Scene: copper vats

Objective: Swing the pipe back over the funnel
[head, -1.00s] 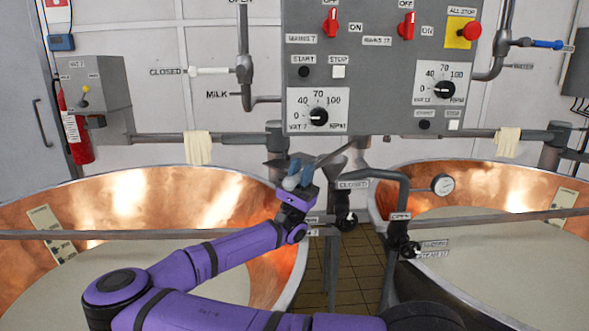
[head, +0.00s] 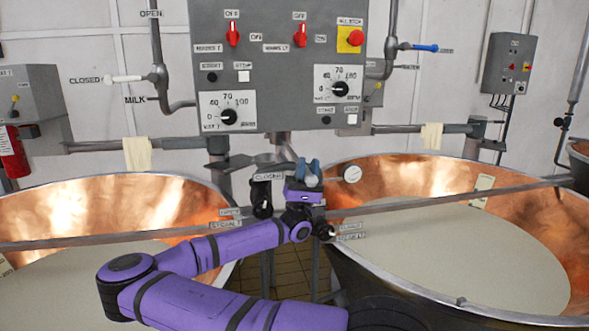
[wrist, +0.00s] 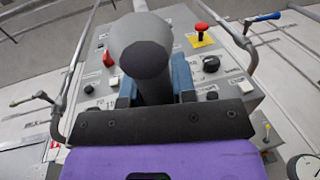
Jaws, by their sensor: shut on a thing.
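My gripper (head: 309,172) has blue fingertips and stands below the control panel, between the two copper vats. It is shut on a grey pipe; the pipe's rounded, dark end sits between the fingertips in the wrist view (wrist: 148,55). In the head view the pipe is mostly hidden by my gripper, with a thin grey length running up and left behind it. Dark grey flared shapes stand under the panel, one at left (head: 228,164) and one nearer the pipe (head: 272,160). I cannot tell which is the funnel.
A left vat (head: 75,205) and a right vat (head: 375,180) hold pale liquid. The control panel (head: 283,75) hangs above my gripper.

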